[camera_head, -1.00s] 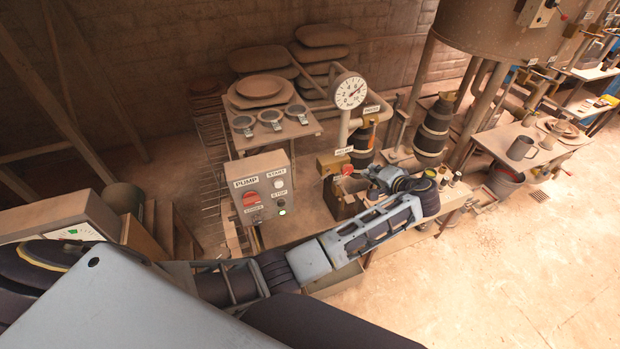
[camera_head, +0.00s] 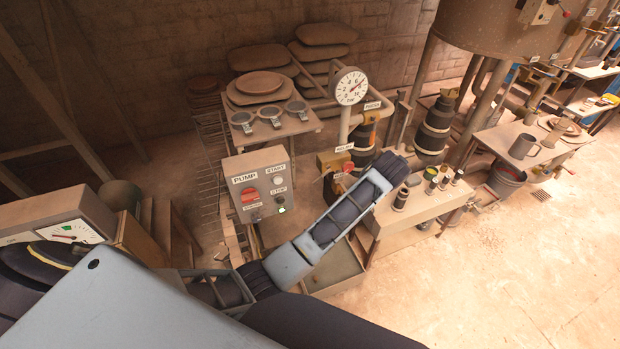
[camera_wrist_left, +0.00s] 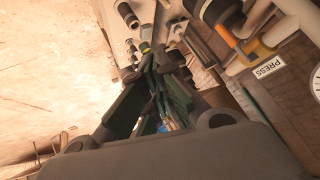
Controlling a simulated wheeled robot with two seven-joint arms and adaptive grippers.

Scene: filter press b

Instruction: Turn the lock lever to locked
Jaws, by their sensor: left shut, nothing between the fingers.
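I cannot single out the lock lever for certain in either view. The pipe section by the PRESS label (camera_wrist_left: 268,67), with an orange band (camera_wrist_left: 221,37), shows at the upper right of the left wrist view. My left gripper (camera_wrist_left: 160,52) is shut and empty; its fingertips overlap dark pipework in that view, and I cannot tell whether they touch it. In the head view my left forearm reaches toward the press pipework and hides the hand. My right gripper is in neither view.
A pump control box (camera_head: 258,186) stands left of my forearm. A gauge (camera_head: 351,86) tops a pipe behind it, with a red knob (camera_head: 348,167) below. A small bench (camera_head: 425,207) holds several dark fittings. Open floor lies to the right.

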